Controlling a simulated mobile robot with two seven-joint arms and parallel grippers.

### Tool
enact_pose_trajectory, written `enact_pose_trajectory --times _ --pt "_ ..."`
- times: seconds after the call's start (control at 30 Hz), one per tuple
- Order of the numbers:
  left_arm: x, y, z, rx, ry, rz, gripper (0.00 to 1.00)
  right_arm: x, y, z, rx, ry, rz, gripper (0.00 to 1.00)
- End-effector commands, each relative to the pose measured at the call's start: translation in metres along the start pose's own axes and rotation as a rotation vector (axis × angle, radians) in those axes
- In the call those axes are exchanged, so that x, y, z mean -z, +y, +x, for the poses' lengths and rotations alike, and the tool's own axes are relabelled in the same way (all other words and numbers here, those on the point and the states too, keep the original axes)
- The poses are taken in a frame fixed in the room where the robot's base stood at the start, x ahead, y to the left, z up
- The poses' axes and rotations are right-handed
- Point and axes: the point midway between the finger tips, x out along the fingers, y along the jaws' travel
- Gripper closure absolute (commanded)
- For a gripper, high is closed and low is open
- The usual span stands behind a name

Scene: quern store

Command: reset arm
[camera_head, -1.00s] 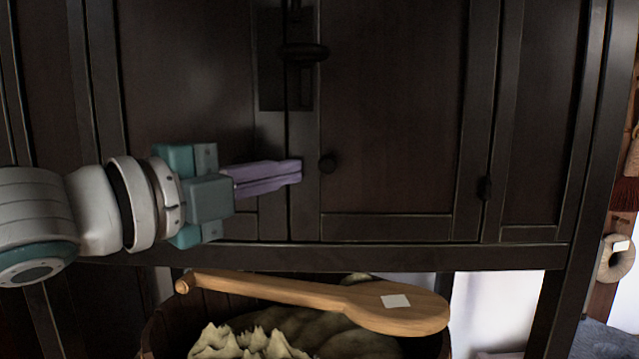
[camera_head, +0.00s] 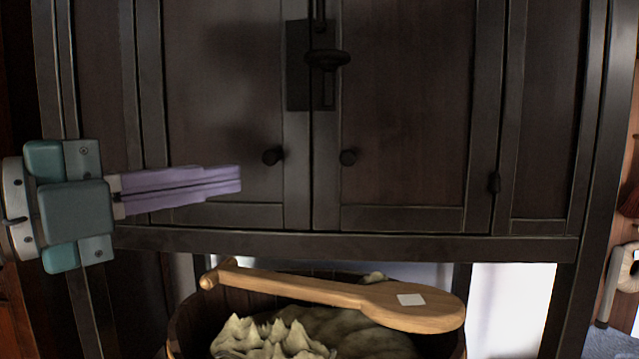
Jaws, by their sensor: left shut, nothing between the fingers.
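My left gripper (camera_head: 240,179) comes in from the left. Its purple fingers are closed together with nothing between them, and they point right. My right gripper is not in view.
Below, a wooden paddle (camera_head: 385,303) with a white label lies across a wooden tub (camera_head: 185,330) holding a pale, lumpy mass (camera_head: 270,338).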

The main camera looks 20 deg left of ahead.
Motion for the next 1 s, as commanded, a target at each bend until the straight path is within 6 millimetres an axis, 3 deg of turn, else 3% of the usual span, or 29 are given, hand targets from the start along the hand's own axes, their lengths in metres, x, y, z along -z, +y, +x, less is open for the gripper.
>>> enact_pose_trajectory --times 0.27,0.37,0.5,0.6,0.8,0.93,1.0 --pt "-0.004 0.006 -0.004 -0.019 -0.038 -0.052 1.00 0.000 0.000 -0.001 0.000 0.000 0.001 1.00" --pt "-0.015 0.031 -0.011 -0.085 -0.169 -0.221 1.00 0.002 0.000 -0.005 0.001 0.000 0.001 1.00" --pt "-0.021 0.100 -0.044 -0.262 -0.477 -0.625 1.00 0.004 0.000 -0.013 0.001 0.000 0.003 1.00" --pt "-0.003 0.146 -0.076 -0.398 -0.684 -0.890 1.00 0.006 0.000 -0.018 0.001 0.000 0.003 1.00" --pt "0.058 0.200 -0.134 -0.643 -1.002 -1.273 1.00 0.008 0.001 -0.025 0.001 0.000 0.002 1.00" --pt "0.107 0.213 -0.168 -0.799 -1.178 -1.465 1.00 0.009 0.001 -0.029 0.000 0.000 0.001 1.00" --pt "0.107 0.186 -0.170 -0.805 -1.190 -1.465 1.00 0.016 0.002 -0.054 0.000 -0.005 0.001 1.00"
